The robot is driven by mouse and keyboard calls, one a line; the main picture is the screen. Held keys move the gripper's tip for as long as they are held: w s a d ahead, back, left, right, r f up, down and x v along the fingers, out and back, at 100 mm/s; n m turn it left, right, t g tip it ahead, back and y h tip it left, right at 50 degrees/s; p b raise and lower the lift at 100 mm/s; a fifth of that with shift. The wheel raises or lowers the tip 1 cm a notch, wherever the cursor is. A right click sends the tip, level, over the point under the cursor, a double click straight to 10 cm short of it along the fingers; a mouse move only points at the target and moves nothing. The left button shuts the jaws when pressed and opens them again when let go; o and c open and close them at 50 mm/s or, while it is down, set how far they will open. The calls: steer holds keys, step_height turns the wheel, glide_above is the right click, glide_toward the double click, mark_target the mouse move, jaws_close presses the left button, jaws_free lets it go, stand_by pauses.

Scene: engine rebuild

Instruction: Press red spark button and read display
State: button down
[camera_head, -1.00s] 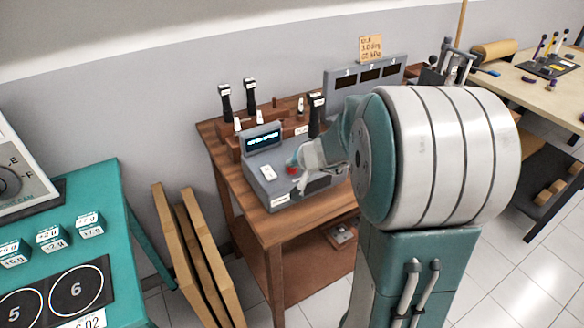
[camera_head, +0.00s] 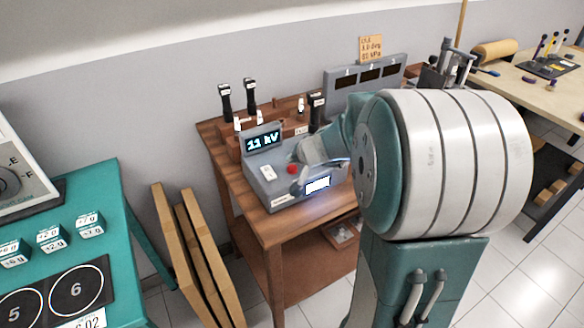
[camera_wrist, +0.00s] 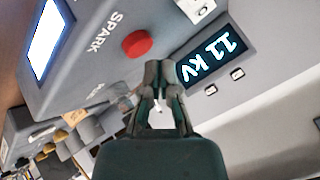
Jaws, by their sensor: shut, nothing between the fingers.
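The grey spark tester box (camera_head: 285,198) stands on a wooden bench. Its display (camera_head: 264,142) is lit and reads "11 kV"; it also shows in the wrist view (camera_wrist: 212,60). The red button (camera_head: 292,169) is uncovered in the head view and stands beside the word SPARK in the wrist view (camera_wrist: 137,44). A window on the box's front (camera_head: 318,185) glows white. My gripper (camera_wrist: 158,66) is shut and empty, its tips just below the red button in the wrist picture. In the head view my arm hides part of the box's right side.
A white switch (camera_head: 268,173) sits on the box's top left. Black-handled tools (camera_head: 238,98) stand in a wooden rack behind. A grey panel with dark windows (camera_head: 366,76) stands at the bench's back. A teal table (camera_head: 125,215) is at left, with wooden boards (camera_head: 190,250) between.

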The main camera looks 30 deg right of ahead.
mark_target(293, 169)
steer(key=shift+r, duration=0.1)
steer(key=shift+r, duration=2.45)
steer(key=s+a+r+n+g+y, duration=0.1)
steer(key=s+a+r+n, duration=0.2)
steer(key=s+a, duration=0.4)
steer(key=s+a+n+g+h, duration=0.1)
steer(key=s+a+n, duration=0.1)
steer(key=s, duration=0.7)
steer(key=s+a+n+g+h, duration=0.1)
steer(key=s+a+n, duration=0.1)
steer(key=s+a, duration=0.3)
steer(key=s, duration=0.4)
steer(key=shift+a+r+g, duration=0.2)
steer(key=shift+g, duration=0.1)
